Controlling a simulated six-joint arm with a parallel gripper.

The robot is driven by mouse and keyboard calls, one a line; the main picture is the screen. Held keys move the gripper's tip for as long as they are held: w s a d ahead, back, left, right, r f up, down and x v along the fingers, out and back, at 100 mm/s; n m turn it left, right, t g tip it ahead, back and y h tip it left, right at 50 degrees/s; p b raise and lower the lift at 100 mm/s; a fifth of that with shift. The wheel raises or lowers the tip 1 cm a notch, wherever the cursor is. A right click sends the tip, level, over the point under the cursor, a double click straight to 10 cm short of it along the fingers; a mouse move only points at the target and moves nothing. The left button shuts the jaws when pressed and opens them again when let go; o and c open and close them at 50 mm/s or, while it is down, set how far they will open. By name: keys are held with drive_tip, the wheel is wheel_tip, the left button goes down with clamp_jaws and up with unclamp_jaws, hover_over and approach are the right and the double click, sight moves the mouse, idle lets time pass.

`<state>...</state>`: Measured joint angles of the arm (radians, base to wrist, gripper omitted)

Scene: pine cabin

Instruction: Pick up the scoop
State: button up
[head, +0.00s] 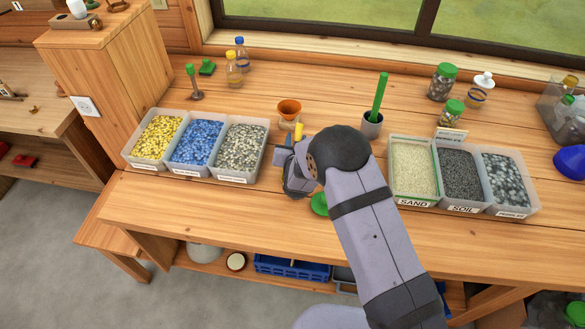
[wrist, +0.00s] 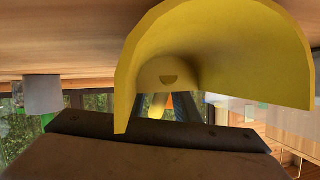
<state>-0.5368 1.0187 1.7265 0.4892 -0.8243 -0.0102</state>
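The yellow scoop fills much of the wrist view (wrist: 225,50), very close, with its curved hollow facing the camera. In the head view only a small yellow piece, which looks like part of the scoop (head: 298,131), shows just above my gripper (head: 287,168). My gripper is low over the middle of the bench, at the scoop. A dark part of my gripper crosses the bottom of the wrist view, and the scoop's lower left corner overlaps it. The fingertips are not clear in either view, so whether they close on the scoop is hidden.
Bins of yellow, blue and grey pebbles (head: 198,143) stand left. Sand, soil and pebble bins (head: 415,193) stand right. An orange funnel (head: 289,108) and a grey cup (head: 372,126) with a green stick are just behind my gripper. A green item (head: 319,204) lies in front.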

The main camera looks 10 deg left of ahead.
drive_tip(key=shift+c, duration=0.7)
drive_tip(key=c, duration=0.6)
drive_tip(key=shift+o, duration=0.2)
drive_tip(key=shift+r, duration=0.1)
